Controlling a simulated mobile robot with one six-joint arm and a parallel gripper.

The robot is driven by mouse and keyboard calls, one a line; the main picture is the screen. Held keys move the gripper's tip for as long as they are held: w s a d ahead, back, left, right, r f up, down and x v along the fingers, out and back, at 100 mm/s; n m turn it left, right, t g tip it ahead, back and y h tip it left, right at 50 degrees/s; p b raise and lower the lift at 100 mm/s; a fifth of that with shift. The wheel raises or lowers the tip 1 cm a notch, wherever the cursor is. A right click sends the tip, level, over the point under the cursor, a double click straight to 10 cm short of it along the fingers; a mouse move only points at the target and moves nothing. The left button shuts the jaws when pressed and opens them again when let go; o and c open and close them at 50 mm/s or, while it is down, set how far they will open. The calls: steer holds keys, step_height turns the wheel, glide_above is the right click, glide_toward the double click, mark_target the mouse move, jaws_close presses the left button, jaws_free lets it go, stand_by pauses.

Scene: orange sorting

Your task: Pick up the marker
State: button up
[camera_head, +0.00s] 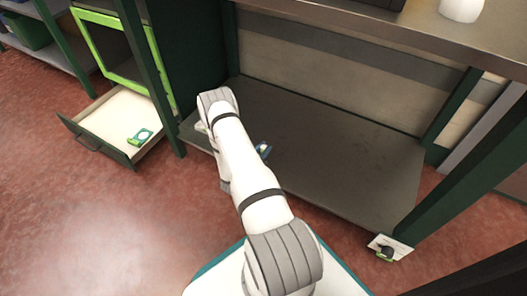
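I cannot make out a marker for certain in this view. My arm reaches up over the shelf's left part and bends at the grey joint. Its far end is hidden behind the arm's own links, so my gripper and its fingers do not show.
An open drawer (74,128) at the left holds a green and white item (142,136). A dark item (386,252) is by a white card (398,246) near the shelf's front right corner. Dark green posts (147,75) flank the shelf. Its right part is clear.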

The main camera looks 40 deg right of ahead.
jaws_close()
